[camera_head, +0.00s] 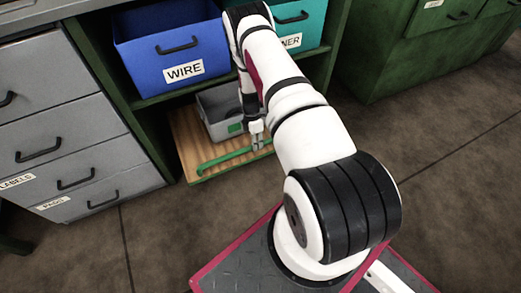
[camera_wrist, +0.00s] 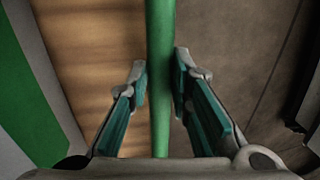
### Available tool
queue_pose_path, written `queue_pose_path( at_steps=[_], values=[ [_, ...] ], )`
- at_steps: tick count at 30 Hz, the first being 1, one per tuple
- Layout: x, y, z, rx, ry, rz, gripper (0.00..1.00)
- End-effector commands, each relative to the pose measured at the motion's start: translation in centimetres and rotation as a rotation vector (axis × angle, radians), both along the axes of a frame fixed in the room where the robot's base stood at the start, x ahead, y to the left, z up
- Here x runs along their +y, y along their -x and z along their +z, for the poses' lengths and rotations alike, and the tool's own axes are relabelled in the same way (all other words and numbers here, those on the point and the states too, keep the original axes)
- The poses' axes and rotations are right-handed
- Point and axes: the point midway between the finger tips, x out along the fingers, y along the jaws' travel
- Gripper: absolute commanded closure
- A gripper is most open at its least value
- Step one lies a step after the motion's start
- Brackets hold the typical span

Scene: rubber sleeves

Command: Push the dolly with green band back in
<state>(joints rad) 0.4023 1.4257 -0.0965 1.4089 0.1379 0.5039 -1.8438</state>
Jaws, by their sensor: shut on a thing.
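The dolly is a low wooden board (camera_head: 187,140) on the floor, sticking partly out from under the shelf of the green cabinet. A green bar (camera_head: 222,161) runs along its front edge. A grey bin (camera_head: 217,108) with a green patch (camera_head: 236,127) stands on the board. My gripper (camera_head: 257,141) is at the right part of the bar, in front of the bin. In the wrist view, its fingers (camera_wrist: 160,72) are shut on the green bar (camera_wrist: 160,25), one on each side. The wood (camera_wrist: 90,60) and the bin's green band (camera_wrist: 30,100) show at left. My arm hides the dolly's right side.
A blue WIRE bin (camera_head: 170,50) and a teal bin (camera_head: 300,25) sit on the shelf above. Grey drawers (camera_head: 60,130) stand at left, a green cabinet (camera_head: 420,50) at upper right. Brown floor (camera_head: 160,235) is clear in front.

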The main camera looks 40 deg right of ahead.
Motion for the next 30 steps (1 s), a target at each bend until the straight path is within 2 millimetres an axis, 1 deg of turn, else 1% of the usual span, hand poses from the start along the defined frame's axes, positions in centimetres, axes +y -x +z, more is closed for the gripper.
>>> queue_pose_path(
  at_steps=[6, 15, 16, 17, 18, 27, 30],
  values=[
    [0.1, -0.67, -0.08, 0.002, -0.002, 0.001, 1.0],
    [0.12, -0.67, -0.05, 0.002, -0.003, 0.001, 1.0],
    [0.12, -0.66, -0.05, 0.002, -0.003, 0.001, 0.76],
    [0.11, -0.66, -0.06, 0.002, -0.003, 0.001, 0.69],
    [0.11, -0.66, -0.05, 0.002, -0.003, 0.001, 0.6],
    [0.05, -0.62, -0.02, 0.003, -0.002, 0.0, 0.6],
    [0.09, -0.24, 0.04, 0.004, -0.002, 0.0, 0.6]
  ],
)
